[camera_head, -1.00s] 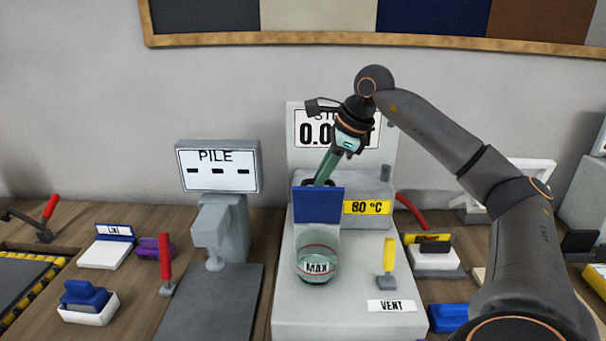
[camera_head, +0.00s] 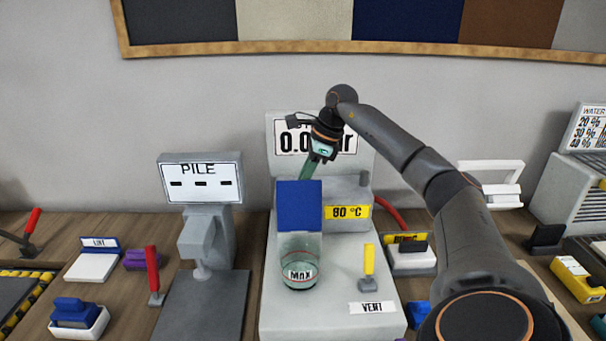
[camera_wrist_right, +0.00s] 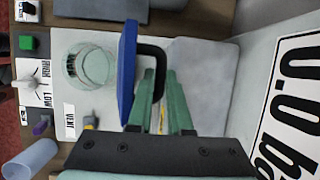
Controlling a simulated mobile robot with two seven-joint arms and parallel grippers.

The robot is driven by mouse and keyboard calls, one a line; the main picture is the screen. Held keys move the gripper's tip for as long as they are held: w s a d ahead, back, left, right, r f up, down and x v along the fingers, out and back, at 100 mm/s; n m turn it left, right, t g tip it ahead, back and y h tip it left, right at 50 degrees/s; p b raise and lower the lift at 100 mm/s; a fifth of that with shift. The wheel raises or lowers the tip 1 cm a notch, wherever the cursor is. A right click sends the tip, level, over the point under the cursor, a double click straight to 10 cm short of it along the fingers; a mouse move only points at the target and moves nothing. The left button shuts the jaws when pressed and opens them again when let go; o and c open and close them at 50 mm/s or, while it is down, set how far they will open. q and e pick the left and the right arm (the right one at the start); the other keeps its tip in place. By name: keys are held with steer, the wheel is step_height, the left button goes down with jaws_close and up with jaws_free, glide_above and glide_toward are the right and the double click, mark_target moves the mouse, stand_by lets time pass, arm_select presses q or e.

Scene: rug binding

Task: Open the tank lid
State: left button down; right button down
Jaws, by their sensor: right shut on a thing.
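The tank is a round glass vessel (camera_head: 300,268) marked MAX, set in the grey steam machine (camera_head: 335,295). Its blue lid (camera_head: 300,205) stands steeply raised at the back of the glass, so the tank's mouth is uncovered. My right gripper (camera_head: 309,172) is behind the lid, with its green fingers pointing down. In the right wrist view the fingers (camera_wrist_right: 156,80) are shut on the lid's black handle (camera_wrist_right: 155,52), and the blue lid (camera_wrist_right: 127,70) shows nearly edge-on. The head view hides the handle behind the lid. My left gripper is not in view.
A yellow lever (camera_head: 369,262) and a VENT label (camera_head: 372,308) are right of the glass. A gauge panel (camera_head: 275,155) stands close behind my gripper. The PILE stand (camera_head: 205,230) is on the left, with a red lever (camera_head: 152,270) beside it.

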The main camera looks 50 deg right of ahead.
steer(key=shift+w+d+f, duration=0.25)
steer(key=shift+d+f, duration=0.1)
steer(key=shift+d, duration=0.25)
steer(key=c, duration=1.2)
jaws_free()
steer(key=o, duration=0.4)
steer(key=shift+w+d+f, duration=0.3)
steer(key=shift+w+f, duration=0.05)
steer(key=shift+w, duration=0.05)
steer(key=shift+c, duration=0.2)
steer(key=shift+r, duration=0.25)
steer(key=v, duration=1.2)
steer(key=shift+a, duration=0.3)
steer(key=shift+s, duration=0.15)
